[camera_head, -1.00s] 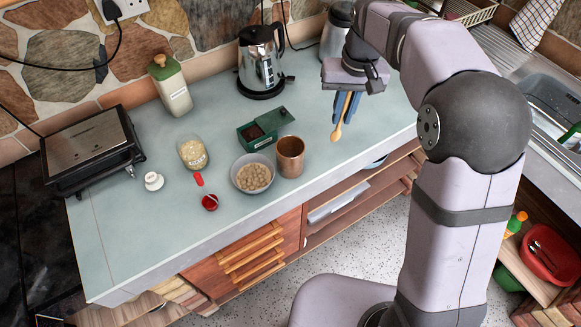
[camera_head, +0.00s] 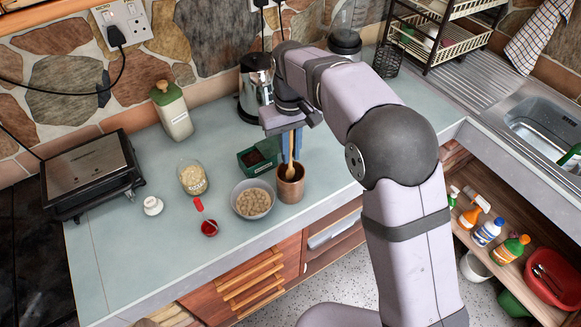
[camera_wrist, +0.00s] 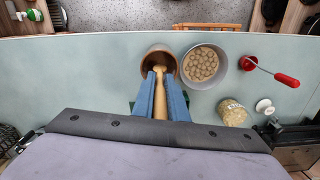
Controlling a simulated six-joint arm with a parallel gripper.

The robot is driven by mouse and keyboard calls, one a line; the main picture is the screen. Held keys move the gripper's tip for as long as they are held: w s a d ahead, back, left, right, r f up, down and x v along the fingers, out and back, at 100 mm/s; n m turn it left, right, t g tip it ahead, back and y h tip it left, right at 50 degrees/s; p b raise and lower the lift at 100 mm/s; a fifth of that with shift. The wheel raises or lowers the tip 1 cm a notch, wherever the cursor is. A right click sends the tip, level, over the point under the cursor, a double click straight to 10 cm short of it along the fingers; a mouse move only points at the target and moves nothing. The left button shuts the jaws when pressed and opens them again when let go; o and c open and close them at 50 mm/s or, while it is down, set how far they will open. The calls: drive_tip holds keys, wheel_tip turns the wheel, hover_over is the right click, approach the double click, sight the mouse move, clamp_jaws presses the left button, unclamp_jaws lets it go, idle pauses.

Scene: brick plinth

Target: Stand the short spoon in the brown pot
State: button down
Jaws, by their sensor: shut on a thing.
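My gripper (camera_head: 292,146) has blue fingers shut on the handle of a light wooden spoon (camera_head: 289,169), which hangs bowl end down, close to upright. The brown pot (camera_head: 290,188) is a copper-brown cylinder standing near the counter's front edge. The spoon's bowl end is at the pot's mouth, within the rim as seen in the head view. In the wrist view, the spoon (camera_wrist: 160,95) reaches between the fingers (camera_wrist: 161,98) to the opening of the pot (camera_wrist: 147,64). How deep the spoon's end sits is hard to tell.
A grey bowl of round beige pieces (camera_head: 252,199) stands close left of the pot. A green box (camera_head: 257,161) is just behind it. A red dish with a red-handled tool (camera_head: 208,227), a glass jar (camera_head: 192,178) and a kettle (camera_head: 257,85) stand around. Clear counter lies right.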

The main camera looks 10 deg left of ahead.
sight(291, 169)
drive_tip(key=shift+f+p, duration=0.85)
drive_tip(key=shift+f, duration=2.1)
drive_tip(key=shift+f, duration=0.1)
drive_tip(key=c, duration=2)
unclamp_jaws()
drive_tip(key=shift+c, duration=0.2)
wheel_tip(291, 169, up, 12)
drive_tip(key=b, duration=0.2)
drive_tip(key=shift+r+b, duration=0.2)
drive_tip(key=shift+b, duration=0.15)
drive_tip(key=shift+d, duration=0.1)
